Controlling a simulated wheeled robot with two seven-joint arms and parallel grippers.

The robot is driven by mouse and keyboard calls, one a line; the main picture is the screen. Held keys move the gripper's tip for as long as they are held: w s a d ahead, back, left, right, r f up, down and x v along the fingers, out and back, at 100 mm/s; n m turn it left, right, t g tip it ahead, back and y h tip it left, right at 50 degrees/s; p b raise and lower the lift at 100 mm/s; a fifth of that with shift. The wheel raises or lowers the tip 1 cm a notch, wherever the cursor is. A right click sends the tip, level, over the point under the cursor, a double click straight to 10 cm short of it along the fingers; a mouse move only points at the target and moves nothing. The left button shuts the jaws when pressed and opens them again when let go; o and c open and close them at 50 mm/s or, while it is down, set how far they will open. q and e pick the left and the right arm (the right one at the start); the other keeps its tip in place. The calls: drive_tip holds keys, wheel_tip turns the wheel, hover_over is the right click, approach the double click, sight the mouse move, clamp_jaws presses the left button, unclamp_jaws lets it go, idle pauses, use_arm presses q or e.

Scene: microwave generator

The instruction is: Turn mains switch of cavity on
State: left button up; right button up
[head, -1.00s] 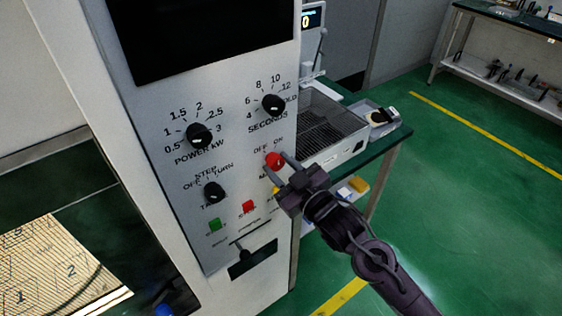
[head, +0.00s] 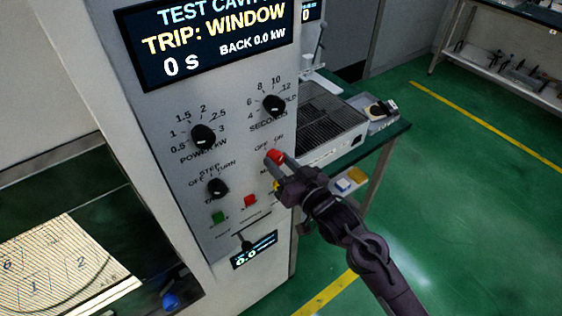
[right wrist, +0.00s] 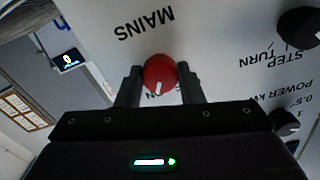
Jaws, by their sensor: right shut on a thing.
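The mains switch (head: 277,156) is a red round knob with OFF and ON printed above it, on the white front panel of the cavity (head: 232,230). My right gripper (head: 276,163) is shut on the red knob. In the right wrist view the red knob (right wrist: 160,74) sits between the two fingers, with its white pointer mark showing and the word MAINS beside it. The display (head: 205,40) is lit and reads TEST CAVITY, TRIP: WINDOW, 0 S and BACK 0.0 kW. My left gripper is not in view.
Black power (head: 203,136), seconds (head: 274,104) and turntable-step (head: 217,187) knobs are on the panel. Green (head: 218,218) and red (head: 250,201) buttons and a small lit display (head: 254,251) are lower down. A bench with a wire-topped tray (head: 335,125) stands behind at right.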

idle(0.3)
drive_tip(key=o, duration=1)
drive_tip(key=shift+s+d+f, duration=0.15)
drive_tip(key=shift+s+d, duration=0.05)
drive_tip(key=shift+s, duration=0.05)
drive_tip(key=b+v, duration=0.2)
drive_tip(key=v, duration=0.5)
drive_tip(key=shift+b, duration=0.35)
